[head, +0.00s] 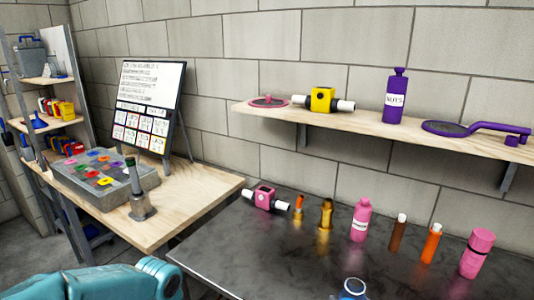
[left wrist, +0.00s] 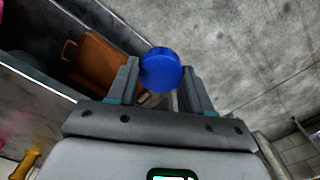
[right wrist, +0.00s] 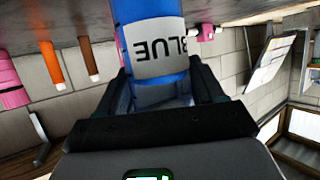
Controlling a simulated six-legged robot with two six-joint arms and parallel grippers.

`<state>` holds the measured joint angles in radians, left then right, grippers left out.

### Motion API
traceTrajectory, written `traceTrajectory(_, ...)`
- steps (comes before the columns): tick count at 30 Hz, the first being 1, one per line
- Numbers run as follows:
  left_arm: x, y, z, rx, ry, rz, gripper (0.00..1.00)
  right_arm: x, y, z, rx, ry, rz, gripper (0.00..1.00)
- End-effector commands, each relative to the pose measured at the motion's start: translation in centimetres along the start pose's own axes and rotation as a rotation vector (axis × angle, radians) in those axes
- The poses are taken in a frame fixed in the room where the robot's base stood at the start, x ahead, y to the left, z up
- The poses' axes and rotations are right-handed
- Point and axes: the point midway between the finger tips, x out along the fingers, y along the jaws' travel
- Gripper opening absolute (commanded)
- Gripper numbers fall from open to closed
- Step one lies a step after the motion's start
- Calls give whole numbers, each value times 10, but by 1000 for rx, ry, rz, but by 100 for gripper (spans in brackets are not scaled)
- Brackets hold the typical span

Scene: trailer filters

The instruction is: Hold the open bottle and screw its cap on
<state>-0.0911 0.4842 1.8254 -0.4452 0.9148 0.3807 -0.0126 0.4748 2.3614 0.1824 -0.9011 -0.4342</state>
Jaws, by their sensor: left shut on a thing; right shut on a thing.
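A blue round cap (left wrist: 161,62) sits between the fingers of my left gripper (left wrist: 160,82), which is shut on it. My right gripper (right wrist: 160,88) is shut on a blue bottle (right wrist: 146,10) with a white label reading BLUE; the label is upside down in the right wrist view. At the bottom edge of the head view, the open round top of the blue bottle (head: 352,288) shows, with no cap on it. The rest of the bottle is cut off there. Neither gripper shows in the head view, and the cap is apart from the bottle.
Several pink, orange and brown bottles, including a pink bottle (head: 361,220), stand along the back of the dark table (head: 255,262). A wooden shelf (head: 360,122) hangs above them. A wooden side table (head: 190,205) with a grey bin (head: 100,190) stands left. The dark table's front is clear.

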Motion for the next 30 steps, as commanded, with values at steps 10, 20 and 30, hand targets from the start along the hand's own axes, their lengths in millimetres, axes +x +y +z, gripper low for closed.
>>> traceTrajectory(10, 0, 0, 0, 3, 0, 0, 22, 0, 0, -1, 0, 3, 1, 13)
traceTrajectory(20, 0, 0, 0, 1, 0, 0, 22, -5, -20, -5, -3, 5, -4, 13)
traceTrajectory(30, 0, 0, 0, 1, 0, 0, 22, -28, -108, -19, -3, 6, -8, 13)
